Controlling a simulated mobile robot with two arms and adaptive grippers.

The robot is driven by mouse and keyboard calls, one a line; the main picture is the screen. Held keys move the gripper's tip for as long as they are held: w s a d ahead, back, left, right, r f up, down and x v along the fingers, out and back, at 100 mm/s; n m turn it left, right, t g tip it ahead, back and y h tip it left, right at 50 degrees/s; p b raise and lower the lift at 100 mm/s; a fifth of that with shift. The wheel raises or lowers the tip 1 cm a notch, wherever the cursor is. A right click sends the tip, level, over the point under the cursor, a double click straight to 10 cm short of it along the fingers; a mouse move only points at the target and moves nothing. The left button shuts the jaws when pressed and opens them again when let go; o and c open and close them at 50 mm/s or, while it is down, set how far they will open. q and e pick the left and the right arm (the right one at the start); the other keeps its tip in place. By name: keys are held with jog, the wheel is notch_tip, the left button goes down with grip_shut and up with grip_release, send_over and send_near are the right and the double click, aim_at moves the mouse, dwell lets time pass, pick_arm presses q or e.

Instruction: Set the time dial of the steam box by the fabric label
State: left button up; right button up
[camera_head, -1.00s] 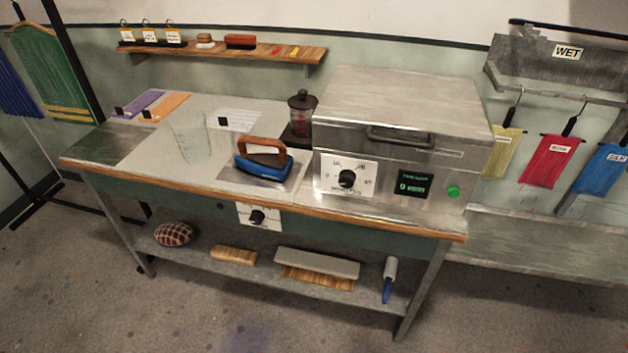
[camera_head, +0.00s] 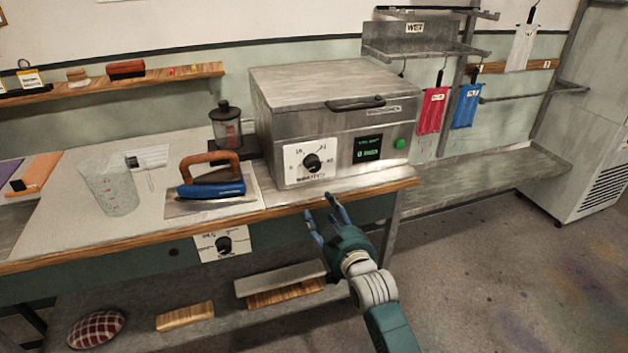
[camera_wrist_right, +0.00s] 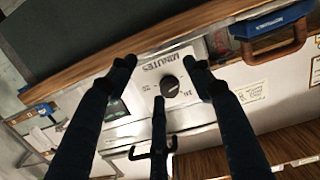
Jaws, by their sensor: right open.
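The steam box (camera_head: 330,105) is a metal box with a closed lid on the bench. Its time dial (camera_head: 312,162) is a black knob on a white plate at the front left; the right wrist view shows the dial (camera_wrist_right: 169,86) beside the upside-down word MINUTES. A lit green display (camera_head: 367,148) and a green button (camera_head: 400,143) are right of it. My right gripper (camera_head: 325,210) is open and empty, before the bench edge, below and apart from the dial. In the right wrist view its fingers (camera_wrist_right: 160,75) frame the dial. Small labels sit on the red cloth (camera_head: 432,112) and blue cloth (camera_head: 465,108); their text is unreadable.
A blue iron (camera_head: 212,188) and a glass beaker (camera_head: 112,192) stand left of the box. A second dial (camera_head: 224,244) is on the bench front. The bench's wooden edge (camera_head: 130,243) lies near my right gripper. The floor at right is clear.

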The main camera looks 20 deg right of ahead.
jog(key=t, duration=0.1)
send_near(315, 167)
jog(key=w, duration=0.9)
jog(key=shift+w+a+f, duration=0.1)
jog(key=shift+w+f, duration=0.05)
jog(key=shift+w, duration=0.15)
jog(key=shift+c, duration=0.5)
jog(key=c, duration=1)
